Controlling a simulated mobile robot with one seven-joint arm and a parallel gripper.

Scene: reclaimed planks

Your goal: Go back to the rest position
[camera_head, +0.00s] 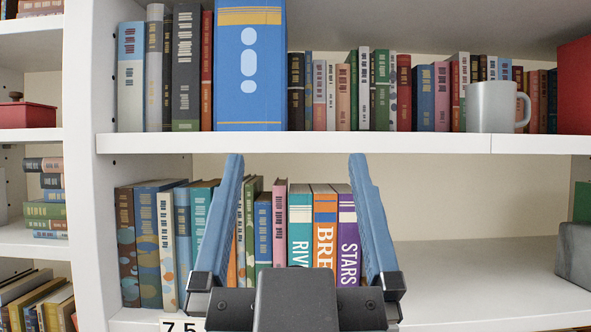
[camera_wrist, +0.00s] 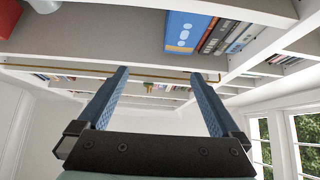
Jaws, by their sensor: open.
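My gripper (camera_head: 296,162) is open and empty, its two blue fingers spread wide in front of the lower bookshelf bay in the head view. Its fingertips reach up to just under the upper shelf board (camera_head: 300,143) in the picture. Behind it stands a row of books, with a teal book (camera_head: 300,225), an orange book (camera_head: 325,228) and a purple book (camera_head: 348,235) showing between the fingers. The wrist view also shows the open gripper (camera_wrist: 158,74), with nothing between the fingers and shelves beyond.
The upper shelf holds a large blue binder (camera_head: 249,100), many books and a white mug (camera_head: 496,107). A red object (camera_head: 574,85) stands right of it. The lower shelf is bare right of the books, up to a grey block (camera_head: 574,252). A left bay holds a red box (camera_head: 28,115).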

